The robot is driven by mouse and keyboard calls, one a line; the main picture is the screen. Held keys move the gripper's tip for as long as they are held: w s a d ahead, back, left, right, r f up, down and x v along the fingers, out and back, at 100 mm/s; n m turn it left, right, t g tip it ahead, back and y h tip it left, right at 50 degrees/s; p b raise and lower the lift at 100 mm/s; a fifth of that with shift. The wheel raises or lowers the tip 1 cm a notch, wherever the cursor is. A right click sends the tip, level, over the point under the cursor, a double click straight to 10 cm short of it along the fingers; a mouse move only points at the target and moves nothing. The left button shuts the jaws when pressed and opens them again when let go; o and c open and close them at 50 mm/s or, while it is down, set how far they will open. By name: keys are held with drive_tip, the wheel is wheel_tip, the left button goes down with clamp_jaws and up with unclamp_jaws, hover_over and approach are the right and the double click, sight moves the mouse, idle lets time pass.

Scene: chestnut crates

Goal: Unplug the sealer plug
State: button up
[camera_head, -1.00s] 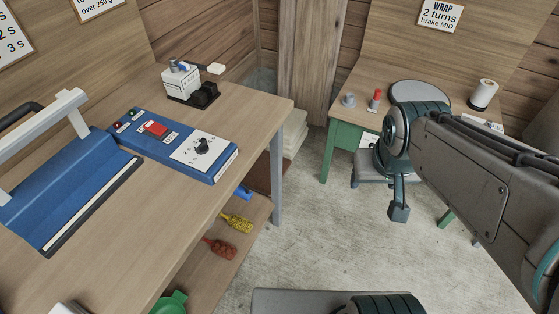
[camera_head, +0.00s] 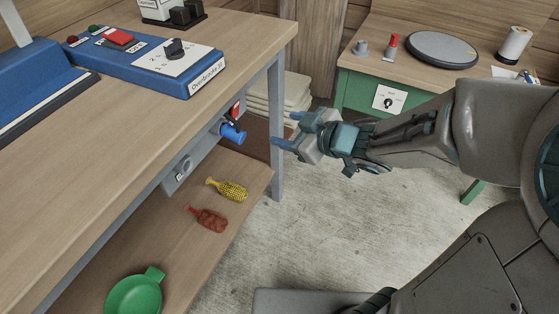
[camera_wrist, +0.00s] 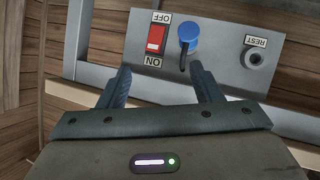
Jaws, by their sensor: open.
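The blue sealer plug (camera_head: 233,133) sits in the grey panel under the left table's edge. In the wrist view the plug (camera_wrist: 189,34) has a round blue head with a dark cord hanging down. It is in the panel between a red switch (camera_wrist: 156,38) marked OFF and ON and a round socket marked REST (camera_wrist: 254,58). My gripper (camera_head: 283,129) is open and empty, to the right of the plug in the head view, near the table leg. In the wrist view my two fingers (camera_wrist: 160,85) point at the panel, apart from the plug. The blue sealer (camera_head: 175,55) stands on the table.
The table leg (camera_head: 278,120) stands close to my gripper. A lower shelf holds a yellow net bag (camera_head: 232,190), a red net bag (camera_head: 211,219) and a green pan (camera_head: 133,295). A green table (camera_head: 360,95) with a round plate stands behind. The floor between is clear.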

sight(243, 138)
drive_tip(key=shift+n+g+y, duration=0.7)
drive_tip(key=shift+g, duration=0.1)
drive_tip(key=w+a+f, duration=0.1)
drive_tip(key=a+f, duration=0.1)
drive_tip(key=a, duration=0.2)
drive_tip(key=w+a+f, duration=0.1)
drive_tip(key=a+f, duration=0.1)
drive_tip(key=a, duration=0.2)
drive_tip(key=w+a+f, duration=0.2)
drive_tip(key=a+f, duration=0.1)
drive_tip(key=a, duration=0.1)
drive_tip(key=shift+w+a+f, duration=0.2)
drive_tip(key=shift+w+a, duration=0.2)
drive_tip(key=shift+a, duration=0.2)
clamp_jaws()
drive_tip(key=shift+s+d, duration=0.25)
drive_tip(key=shift+d, duration=0.3)
